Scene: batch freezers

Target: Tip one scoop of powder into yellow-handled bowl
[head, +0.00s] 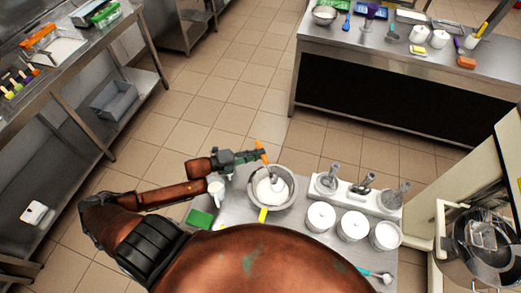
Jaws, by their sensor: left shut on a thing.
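The metal bowl with a yellow handle (263,215) stands on the steel table in the lower middle of the head view, with white contents inside. My left gripper (258,156) is at the bowl's far side, shut on the orange handle of a scoop (262,148). The scoop's shaft slants down toward the bowl, and its pale head is over or in the bowl. I cannot tell whether it touches the contents or how full it is. My right gripper is not in view.
Several white tubs, including one nearest the bowl (320,217), stand right of it before a white rack (347,190) with metal tools. A white jug (216,188) and green block (199,218) are left. A teal-handled spoon (377,275) lies at the front right.

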